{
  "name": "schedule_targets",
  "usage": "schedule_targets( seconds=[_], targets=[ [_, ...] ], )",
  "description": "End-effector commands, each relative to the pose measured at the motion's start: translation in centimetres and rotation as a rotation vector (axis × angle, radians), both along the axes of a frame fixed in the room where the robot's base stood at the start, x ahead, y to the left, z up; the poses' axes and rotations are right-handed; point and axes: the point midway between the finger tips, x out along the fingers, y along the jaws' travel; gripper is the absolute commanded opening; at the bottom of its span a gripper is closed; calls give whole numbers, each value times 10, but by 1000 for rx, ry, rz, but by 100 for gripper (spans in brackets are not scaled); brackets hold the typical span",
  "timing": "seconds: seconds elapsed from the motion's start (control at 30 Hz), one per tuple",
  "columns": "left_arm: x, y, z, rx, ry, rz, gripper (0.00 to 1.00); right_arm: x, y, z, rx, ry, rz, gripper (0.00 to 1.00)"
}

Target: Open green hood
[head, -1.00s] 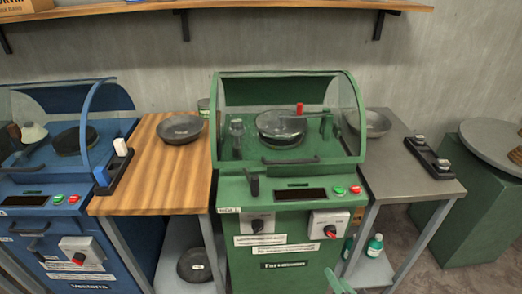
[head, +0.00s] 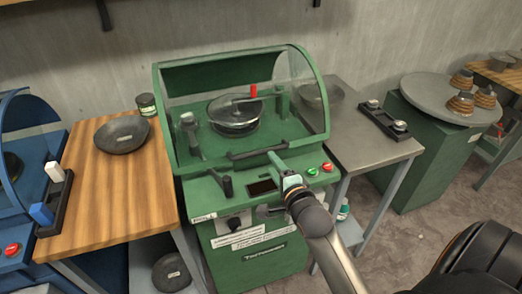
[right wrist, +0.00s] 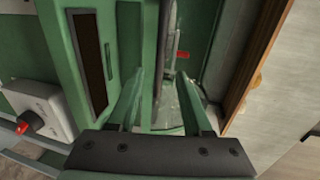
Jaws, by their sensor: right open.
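The green machine (head: 215,190) stands in the middle of the head view. Its hood, a green frame with a clear curved cover (head: 300,85), is down over a round dark bowl (head: 235,110) and a red knob (head: 253,90). A dark handle bar (head: 258,151) runs along the hood's front lower edge. My right gripper (head: 275,160) is open at the right end of this handle; I cannot tell if it touches it. In the right wrist view its two green fingers (right wrist: 160,85) are apart, with the clear cover seen beyond them. My left gripper is not in view.
A wooden table (head: 95,185) with a dark bowl (head: 122,134) stands left, beside a blue machine (head: 18,200). A grey table (head: 375,150) stands close on the right. Red and green buttons (head: 320,170) and a control box (right wrist: 35,105) are near the gripper.

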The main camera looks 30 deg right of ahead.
Motion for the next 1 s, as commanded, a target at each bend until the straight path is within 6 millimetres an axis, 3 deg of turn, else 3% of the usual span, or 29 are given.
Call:
schedule_targets(
  seconds=[0.2, 0.4, 0.87, 1.0],
  targets=[
    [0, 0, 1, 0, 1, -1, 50, 42, -10, -8, -3, 0, 1, 50],
    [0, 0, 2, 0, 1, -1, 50, 67, -16, -13, -3, 0, 2, 50],
    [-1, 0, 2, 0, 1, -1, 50, 77, -18, -16, -2, 0, 0, 50],
    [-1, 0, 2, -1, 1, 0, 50, 77, -18, -16, -2, 0, 0, 36]
  ],
)
